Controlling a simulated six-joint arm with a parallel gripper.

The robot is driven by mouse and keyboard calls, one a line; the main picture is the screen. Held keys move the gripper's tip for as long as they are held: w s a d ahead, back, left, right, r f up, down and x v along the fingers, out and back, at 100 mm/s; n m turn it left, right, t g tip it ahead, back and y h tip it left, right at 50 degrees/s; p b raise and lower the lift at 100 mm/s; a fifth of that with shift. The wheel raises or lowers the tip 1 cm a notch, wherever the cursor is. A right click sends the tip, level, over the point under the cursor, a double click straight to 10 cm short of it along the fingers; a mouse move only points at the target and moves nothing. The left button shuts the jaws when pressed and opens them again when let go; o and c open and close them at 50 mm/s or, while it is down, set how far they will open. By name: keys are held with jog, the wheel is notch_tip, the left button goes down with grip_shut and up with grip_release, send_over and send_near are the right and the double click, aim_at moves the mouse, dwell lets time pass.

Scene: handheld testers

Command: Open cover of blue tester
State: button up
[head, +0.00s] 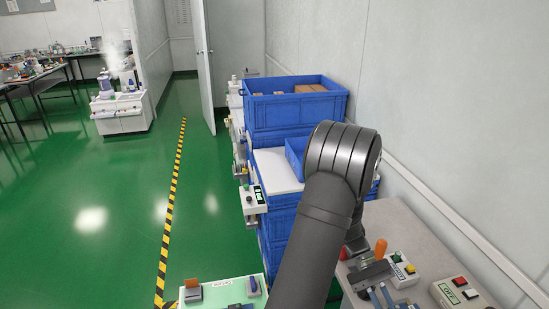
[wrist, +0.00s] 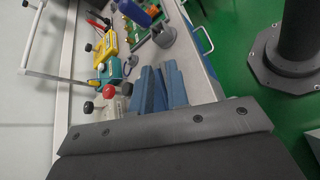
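In the wrist view a small teal-blue box (wrist: 116,67), probably the blue tester, lies on the bench between a yellow box (wrist: 106,46) and a white box with a red knob (wrist: 109,93). Its details are too small to tell whether its cover is open. My gripper (wrist: 162,70) shows as two blue fingers reaching over the bench, to the right of these boxes and apart from them. The fingers are close together, and how far they are parted is unclear. In the head view my gripper (head: 382,292) is low over the bench, partly hidden by my dark arm.
An orange handle (head: 381,249) stands on the bench (head: 398,222), with a red-and-white button box (head: 461,292) at right. Stacked blue crates (head: 268,110) stand behind my arm, beside the wall. A green-topped panel (head: 222,293) is at lower left. The green floor at left is open.

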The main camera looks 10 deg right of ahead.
grip_shut()
jog(key=w+a+f+n+t+h, duration=0.1)
jog(key=a+f+n+t+h, duration=0.1)
jog(key=a+n+t+h, duration=0.4)
jog(key=w+a+f+n+t+h, duration=0.1)
jog(key=a+f+n+t+h, duration=0.1)
jog(key=n+h, duration=0.7)
jog(key=shift+n+y, duration=0.7)
jog(key=shift+y, duration=0.2)
jog(key=x, duration=1)
jog(key=shift+s, duration=0.1)
jog(key=shift+s+d+r, duration=0.2)
jog(key=shift+d+r, duration=0.2)
jog(key=shift+s+d+r, duration=0.2)
jog(key=shift+d+r, duration=0.2)
jog(key=shift+d, duration=0.05)
jog(key=shift+s+d+r, duration=0.25)
jog(key=shift+d+r, duration=0.15)
jog(key=shift+d, duration=0.15)
jog(key=shift+d+r+y, duration=0.2)
jog(key=shift+r+y, duration=0.05)
jog(key=shift+y, duration=0.05)
